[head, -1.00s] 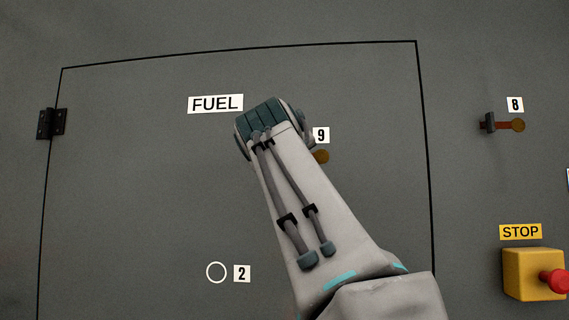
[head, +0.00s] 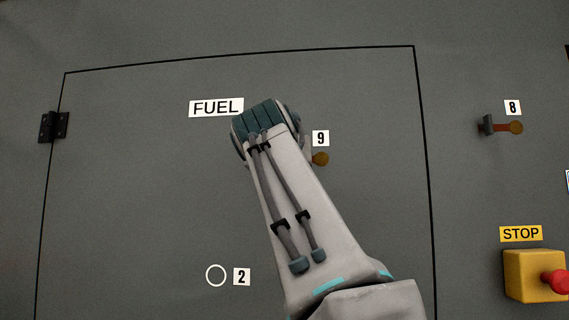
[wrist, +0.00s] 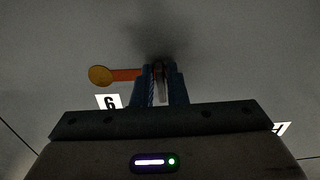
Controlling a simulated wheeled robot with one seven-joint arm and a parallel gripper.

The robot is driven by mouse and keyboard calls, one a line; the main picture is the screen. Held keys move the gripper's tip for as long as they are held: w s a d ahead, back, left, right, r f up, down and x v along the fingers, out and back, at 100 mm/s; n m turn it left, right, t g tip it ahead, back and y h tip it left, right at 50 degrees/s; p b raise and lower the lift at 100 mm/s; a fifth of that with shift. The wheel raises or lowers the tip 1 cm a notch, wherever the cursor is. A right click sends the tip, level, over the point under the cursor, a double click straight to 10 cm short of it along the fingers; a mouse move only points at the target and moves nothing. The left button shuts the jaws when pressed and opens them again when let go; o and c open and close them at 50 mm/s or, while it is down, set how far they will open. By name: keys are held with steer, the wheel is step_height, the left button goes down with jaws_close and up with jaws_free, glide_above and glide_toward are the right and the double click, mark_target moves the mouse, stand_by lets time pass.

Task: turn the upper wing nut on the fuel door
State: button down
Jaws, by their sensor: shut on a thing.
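The upper wing nut by the label 9 is on the fuel door (head: 130,200). In the head view only its round brass end (head: 321,159) shows, right of my arm; the rest is hidden. In the wrist view its red bar and brass disc (wrist: 101,75) point left from the fingers. My gripper (wrist: 160,78) is shut on the nut's dark middle part, close to the door face. In the head view my arm hides the gripper.
A similar fitting (head: 500,126) sits off the door under label 8. A yellow stop box with a red button (head: 553,281) is at the lower right. A hinge (head: 54,126) is on the door's left edge. A white ring (head: 216,275) marks label 2.

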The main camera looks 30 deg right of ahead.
stand_by(0.3)
steer(key=c, duration=1.5)
jaws_free()
steer(key=shift+o, duration=0.2)
steer(key=b+v, duration=0.2)
steer(key=v, duration=1.1)
steer(key=shift+s+a, duration=0.3)
